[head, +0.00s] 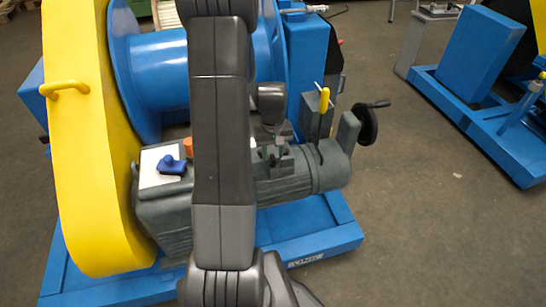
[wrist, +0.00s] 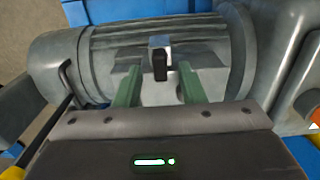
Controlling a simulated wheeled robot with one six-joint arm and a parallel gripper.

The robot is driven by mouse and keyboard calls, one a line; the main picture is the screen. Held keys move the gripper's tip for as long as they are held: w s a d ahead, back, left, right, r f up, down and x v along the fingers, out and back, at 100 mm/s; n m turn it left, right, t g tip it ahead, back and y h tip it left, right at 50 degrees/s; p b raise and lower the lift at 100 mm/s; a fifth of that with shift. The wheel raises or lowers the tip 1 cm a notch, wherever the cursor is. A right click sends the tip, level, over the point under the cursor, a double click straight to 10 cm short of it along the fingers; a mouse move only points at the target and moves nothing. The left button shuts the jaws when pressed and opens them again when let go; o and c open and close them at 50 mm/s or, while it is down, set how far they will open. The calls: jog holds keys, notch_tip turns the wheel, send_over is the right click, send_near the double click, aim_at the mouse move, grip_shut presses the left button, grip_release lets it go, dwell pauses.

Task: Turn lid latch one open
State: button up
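A small black latch (wrist: 160,66) with a pale metal piece behind it stands on the grey ribbed motor housing (wrist: 205,42) in the wrist view. It looks like a lid latch; no label shows which one it is. My gripper (wrist: 159,72) is open, with one green finger on each side of the latch and gaps visible between. Whether the fingers are level with the latch in depth I cannot tell. In the head view my gripper is small over the motor housing (head: 300,180), and the latch cannot be made out there.
A yellow guard (head: 88,170) and blue drum stand left. A blue knob (head: 172,165) sits on a white panel. A yellow-handled lever (head: 323,100) and black handwheel (head: 370,122) are right of the motor. Open floor (head: 430,230) lies to the right.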

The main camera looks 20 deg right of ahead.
jog(key=shift+f, duration=0.85)
grip_shut()
